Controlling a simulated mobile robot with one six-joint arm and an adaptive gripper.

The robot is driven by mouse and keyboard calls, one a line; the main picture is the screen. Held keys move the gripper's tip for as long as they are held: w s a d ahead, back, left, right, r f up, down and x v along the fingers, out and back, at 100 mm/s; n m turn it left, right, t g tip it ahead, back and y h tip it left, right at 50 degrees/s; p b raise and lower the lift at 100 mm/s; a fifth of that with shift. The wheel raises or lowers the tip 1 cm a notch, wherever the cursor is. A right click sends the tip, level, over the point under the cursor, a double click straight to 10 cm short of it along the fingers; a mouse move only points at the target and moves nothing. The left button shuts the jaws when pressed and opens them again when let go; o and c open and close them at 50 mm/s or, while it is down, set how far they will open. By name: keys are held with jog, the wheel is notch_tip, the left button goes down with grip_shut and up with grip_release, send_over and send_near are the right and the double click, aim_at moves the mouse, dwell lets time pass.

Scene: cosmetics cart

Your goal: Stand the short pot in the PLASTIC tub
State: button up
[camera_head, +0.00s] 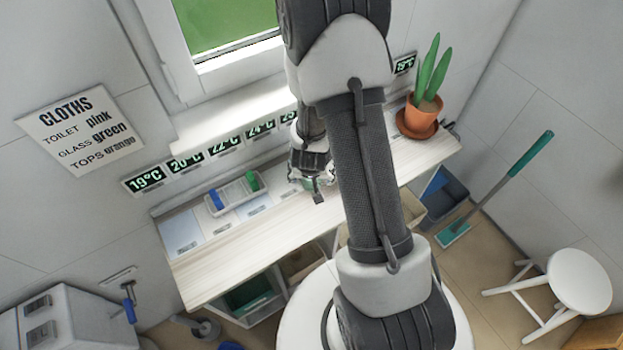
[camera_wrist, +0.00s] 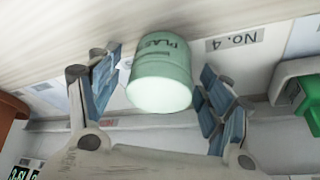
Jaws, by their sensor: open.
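A short pale green pot (camera_wrist: 160,75) with dark lettering that starts "PLAS" lies between the fingers of my gripper (camera_wrist: 160,90) in the wrist view. The fingers are open, one on each side of it, and whether they touch it cannot be told. In the head view my gripper (camera_head: 312,188) is low over the back of the counter, and a bit of the pot (camera_head: 308,184) shows beside it. Open tubs stand under the counter: a green one (camera_head: 250,293), a beige one (camera_head: 302,262) and a dark blue-grey one (camera_head: 446,196). No label is readable on them.
A pale tray (camera_head: 234,205) with a blue and a green item stands left of my gripper on the counter (camera_head: 215,265). A potted plant (camera_head: 424,112) stands at the right end. The counter's front strip is clear. A white stool (camera_head: 578,280) and a mop (camera_head: 500,190) are at the right.

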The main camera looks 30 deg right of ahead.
jog(key=shift+r, duration=0.1)
jog(key=shift+c, duration=0.2)
jog(key=c, duration=1.1)
